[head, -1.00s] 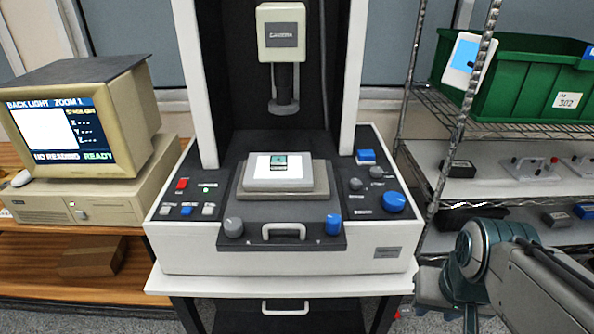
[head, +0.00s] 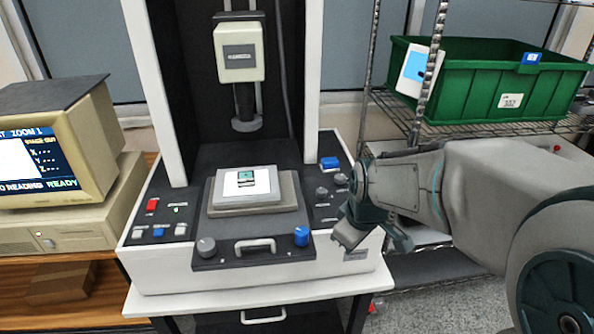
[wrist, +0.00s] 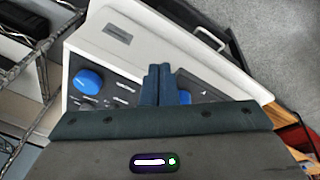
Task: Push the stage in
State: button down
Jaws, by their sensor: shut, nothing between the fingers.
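The stage (head: 213,259) is a dark plate at the front of the measuring machine, with a grey-white handle, a grey knob at left and a blue knob (head: 302,237) at right. It carries a stepped platform (head: 290,191) with a white plate and a small green part (head: 246,178) on top. My gripper (head: 343,235) is at the right front of the machine, to the right of the blue knob and apart from the handle. In the wrist view the fingers (wrist: 165,70) are shut together and empty, over the machine's control panel. The stage handle is not clear in the wrist view.
The machine's white upright and probe head (head: 240,52) stand behind the stage. A monitor (head: 60,140) is at left. A wire shelf with a green bin (head: 470,85) is at right. A lower drawer handle (head: 263,315) shows below the white tabletop.

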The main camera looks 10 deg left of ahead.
jog(key=w+a+f+n+y, duration=0.1)
jog(key=w+a+n+y, duration=0.2)
jog(key=w+a+n, duration=0.4)
jog(key=n+t+y, duration=0.2)
send_near(279, 214)
jog(key=shift+x, duration=2.5)
jog(key=shift+w+d, duration=0.1)
jog(key=shift+w, duration=0.05)
